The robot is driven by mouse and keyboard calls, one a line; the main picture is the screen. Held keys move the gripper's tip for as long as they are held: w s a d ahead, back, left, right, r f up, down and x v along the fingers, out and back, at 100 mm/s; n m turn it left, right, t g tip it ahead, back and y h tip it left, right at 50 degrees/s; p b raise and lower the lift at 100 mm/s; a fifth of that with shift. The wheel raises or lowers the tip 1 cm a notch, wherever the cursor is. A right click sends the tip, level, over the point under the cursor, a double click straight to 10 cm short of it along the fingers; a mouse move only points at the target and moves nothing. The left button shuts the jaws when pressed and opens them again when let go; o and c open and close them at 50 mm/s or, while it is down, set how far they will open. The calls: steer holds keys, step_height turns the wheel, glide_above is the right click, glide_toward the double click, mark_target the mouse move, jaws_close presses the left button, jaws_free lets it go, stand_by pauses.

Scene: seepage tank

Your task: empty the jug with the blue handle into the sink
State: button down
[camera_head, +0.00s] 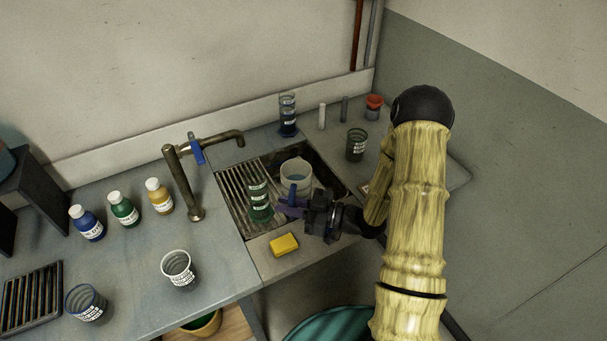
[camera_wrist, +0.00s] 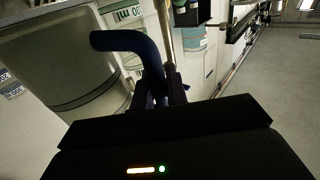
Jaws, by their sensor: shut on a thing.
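My gripper (camera_head: 293,205) reaches in from the right, at the sink's front edge, and is shut on the handle. Its dark fingers (camera_wrist: 168,92) hide part of the handle's lower end.
A beaker with green contents (camera_head: 260,200) stands close left of the jug, by the slatted rack (camera_head: 235,192). A brass tap (camera_head: 180,185) rises to the left. A yellow sponge (camera_head: 284,245) lies in front. A dark beaker (camera_head: 356,146) stands behind right.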

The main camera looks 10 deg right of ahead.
mark_target(283, 170)
steer(key=shift+w, duration=0.1)
steer(key=w+m, duration=0.1)
steer(key=w+d+r+m, duration=0.1)
steer(key=m, duration=0.1)
steer(key=w+r+m, duration=0.1)
steer(key=w+m, duration=0.1)
steer(key=shift+d+r+g+h, duration=0.15)
steer(key=shift+r+g+h, duration=0.05)
steer(key=shift+g+h, duration=0.1)
steer(key=m, duration=0.1)
steer(key=w, duration=0.1)
steer(key=w+m, duration=0.1)
steer(key=shift+w+d+r+m, duration=0.2)
steer(key=shift+d+r+m, duration=0.1)
steer(key=shift+d, duration=0.05)
steer(key=shift+w, duration=0.15)
steer(key=shift+w+d+r+m, duration=0.15)
steer(key=shift+w+m, duration=0.1)
steer(key=shift+m, duration=0.35)
steer(key=shift+w+d+r+m+g, duration=0.15)
steer(key=shift+w+m+g, duration=0.3)
steer(key=shift+m, duration=0.25)
